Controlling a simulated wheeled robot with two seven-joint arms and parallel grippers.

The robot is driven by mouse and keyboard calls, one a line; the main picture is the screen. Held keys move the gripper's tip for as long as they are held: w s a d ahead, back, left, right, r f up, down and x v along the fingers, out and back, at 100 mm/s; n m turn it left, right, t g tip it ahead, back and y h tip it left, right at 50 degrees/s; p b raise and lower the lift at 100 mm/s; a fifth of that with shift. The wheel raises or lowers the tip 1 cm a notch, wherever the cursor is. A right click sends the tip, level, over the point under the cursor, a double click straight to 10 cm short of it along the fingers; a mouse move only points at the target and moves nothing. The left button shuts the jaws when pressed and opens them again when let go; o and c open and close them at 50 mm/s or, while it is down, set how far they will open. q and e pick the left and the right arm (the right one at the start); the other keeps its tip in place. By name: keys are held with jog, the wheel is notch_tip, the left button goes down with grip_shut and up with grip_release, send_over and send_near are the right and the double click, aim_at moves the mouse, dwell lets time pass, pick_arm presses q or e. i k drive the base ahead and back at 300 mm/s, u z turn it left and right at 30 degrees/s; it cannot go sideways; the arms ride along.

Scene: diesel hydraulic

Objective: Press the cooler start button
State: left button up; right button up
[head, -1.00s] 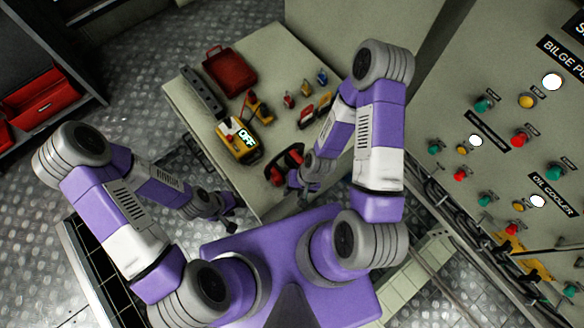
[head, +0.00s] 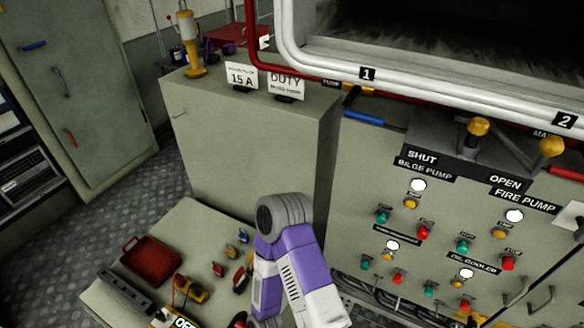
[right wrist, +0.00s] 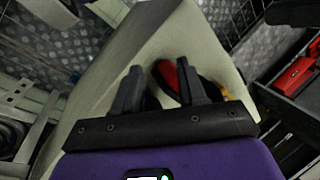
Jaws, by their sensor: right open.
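The oil cooler group is at the lower right of the control panel (head: 345,225) in the head view, under a black OIL COOLER label (head: 475,263). It has a green button (head: 428,291), a red button (head: 464,306), a yellow knob (head: 458,283) and a lit white lamp (head: 467,274). The small lettering at the buttons is unreadable. My right gripper (right wrist: 160,92) is open and empty in the right wrist view, above the bench and well away from the panel. My right arm shows at the bottom of the head view. My left gripper is out of view.
The grey bench (head: 195,222) holds a red toolbox (head: 152,261), a yellow meter (head: 190,289) and several small tools. A red and black object (right wrist: 172,80) lies near my right fingers. Other buttons surround the cooler group. Handrails and pipes run along the panel.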

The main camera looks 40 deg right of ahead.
aim_at(428, 293)
jog(key=z, duration=0.6)
jog(key=k, duration=0.75)
jog(key=z, duration=0.85)
jog(key=k, duration=0.45)
jog(key=z, duration=0.2)
jog(key=i, duration=1.05)
jog(key=z, duration=0.7)
